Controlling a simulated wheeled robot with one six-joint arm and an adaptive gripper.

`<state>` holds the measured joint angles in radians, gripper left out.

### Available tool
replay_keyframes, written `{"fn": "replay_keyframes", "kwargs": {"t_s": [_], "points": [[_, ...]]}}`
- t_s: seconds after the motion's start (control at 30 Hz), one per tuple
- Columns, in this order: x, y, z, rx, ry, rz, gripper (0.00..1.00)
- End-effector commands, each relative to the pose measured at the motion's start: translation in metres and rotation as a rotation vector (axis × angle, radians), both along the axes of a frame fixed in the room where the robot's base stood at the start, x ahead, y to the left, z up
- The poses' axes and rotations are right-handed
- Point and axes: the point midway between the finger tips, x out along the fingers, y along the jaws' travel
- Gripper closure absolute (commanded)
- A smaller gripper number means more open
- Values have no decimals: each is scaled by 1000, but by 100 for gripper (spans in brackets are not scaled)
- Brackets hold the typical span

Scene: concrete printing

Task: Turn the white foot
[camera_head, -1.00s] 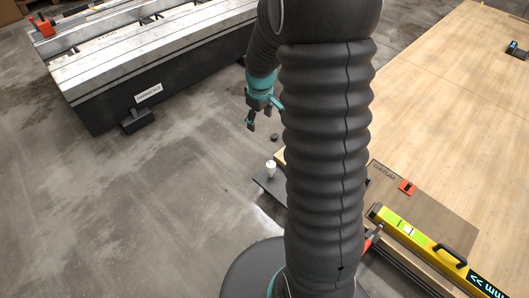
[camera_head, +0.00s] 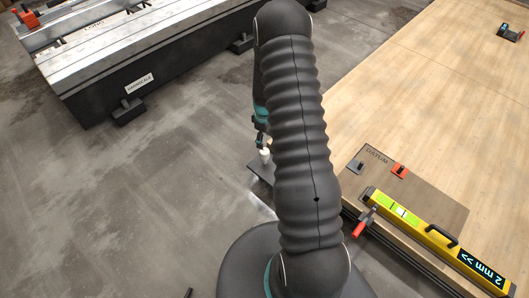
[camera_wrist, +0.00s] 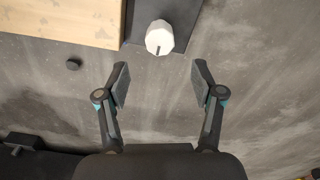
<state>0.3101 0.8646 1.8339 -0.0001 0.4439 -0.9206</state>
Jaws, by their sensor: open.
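The white foot (camera_wrist: 159,38) is a faceted white knob with a dark slot or mark on it. In the wrist view it sits at the top middle, against a dark plate (camera_wrist: 185,12). My gripper (camera_wrist: 160,82) is open and empty, its two fingers spread below the foot in that view, with the foot beyond the fingertips and roughly centred between them. In the head view the foot (camera_head: 265,155) shows as a small white piece just left of my arm. There my gripper (camera_head: 262,140) is close above it, partly hidden by the arm.
A wooden platform (camera_head: 440,100) fills the right, with a brown DATUM board (camera_head: 440,205) and a yellow level (camera_head: 430,238) on it. A long dark bench (camera_head: 150,70) stands at upper left. A small dark round piece (camera_wrist: 73,64) lies on the floor. The floor at left is clear.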

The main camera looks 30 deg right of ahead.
Motion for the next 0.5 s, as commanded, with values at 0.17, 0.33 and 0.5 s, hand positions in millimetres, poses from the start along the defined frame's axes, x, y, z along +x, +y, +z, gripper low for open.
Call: {"fn": "replay_keyframes", "kwargs": {"t_s": [0.17, 0.33, 0.5], "points": [[-1, 0, -36, 1, 2, 0, 33], [-1, 0, -65, 0, 1, 0, 33], [0, 0, -85, 0, 0, -1, 33]]}}
